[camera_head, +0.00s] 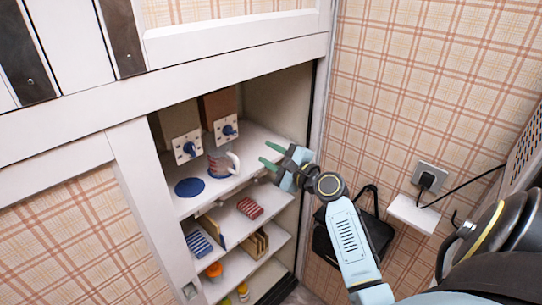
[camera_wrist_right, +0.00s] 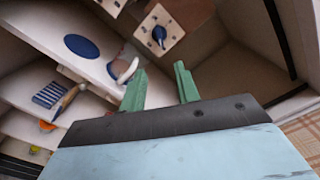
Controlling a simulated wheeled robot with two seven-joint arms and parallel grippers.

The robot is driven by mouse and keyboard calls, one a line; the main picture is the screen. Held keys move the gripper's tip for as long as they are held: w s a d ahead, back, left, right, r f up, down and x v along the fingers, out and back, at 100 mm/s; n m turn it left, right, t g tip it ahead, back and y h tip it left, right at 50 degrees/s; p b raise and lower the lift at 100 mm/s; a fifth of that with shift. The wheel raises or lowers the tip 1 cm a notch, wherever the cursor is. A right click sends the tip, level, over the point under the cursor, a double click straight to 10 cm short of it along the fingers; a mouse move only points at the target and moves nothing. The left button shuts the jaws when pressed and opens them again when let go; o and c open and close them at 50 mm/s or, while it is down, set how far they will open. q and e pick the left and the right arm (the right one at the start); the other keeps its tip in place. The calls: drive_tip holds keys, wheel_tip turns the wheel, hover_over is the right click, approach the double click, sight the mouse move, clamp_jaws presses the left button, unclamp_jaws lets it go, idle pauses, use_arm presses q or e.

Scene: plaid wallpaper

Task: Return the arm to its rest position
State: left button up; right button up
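My right gripper (camera_head: 268,157) is in front of the open shelf unit, at the right side of its top shelf. Its green fingers are apart with nothing between them, as the right wrist view (camera_wrist_right: 160,88) also shows. A striped mug (camera_head: 221,163) stands on the top shelf to the left of the fingers, apart from them in the head view. In the wrist view the mug (camera_wrist_right: 127,66) is partly hidden behind a finger. My right arm (camera_head: 348,240) reaches in from the lower right. My left gripper is in neither view.
A blue disc (camera_head: 189,187) lies on the top shelf, with two switch plates (camera_head: 187,147) (camera_head: 226,129) behind. Lower shelves hold a red striped item (camera_head: 250,208) and an orange item (camera_head: 214,270). A black bag (camera_head: 372,242) and a wall socket (camera_head: 429,176) are right of the unit.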

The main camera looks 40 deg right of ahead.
idle(0.5)
drive_tip(key=s+a+f+n+g+b, duration=0.3)
drive_tip(key=f, duration=1.1)
drive_tip(key=s+a+f+n+g+b, duration=0.2)
drive_tip(key=s+a+f+n+g, duration=0.15)
drive_tip(key=f, duration=1.15)
drive_tip(key=s+a+f+n+g+b, duration=0.2)
drive_tip(key=s+f+n+g+b, duration=0.15)
drive_tip(key=f, duration=1.05)
drive_tip(key=s+a+f+n+g+h+b, duration=0.1)
drive_tip(key=s+a+f+n+g+b, duration=0.2)
drive_tip(key=s+f, duration=0.6)
drive_tip(key=s+a+f+n, duration=0.2)
drive_tip(key=s+f+n, duration=0.2)
drive_tip(key=s+f, duration=0.45)
drive_tip(key=s+a+f+n+g+b, duration=0.1)
drive_tip(key=s+f+n, duration=0.3)
drive_tip(key=s, duration=0.6)
drive_tip(key=s+a+f+n+g+b, duration=0.2)
drive_tip(key=s+f+n, duration=0.3)
drive_tip(key=s, duration=0.4)
drive_tip(key=shift+s+f+g+h+b, duration=0.3)
drive_tip(key=shift+s+f+g+b, duration=0.05)
drive_tip(key=shift+f+g, duration=0.15)
drive_tip(key=shift+d, duration=0.1)
drive_tip(key=shift+c, duration=0.4)
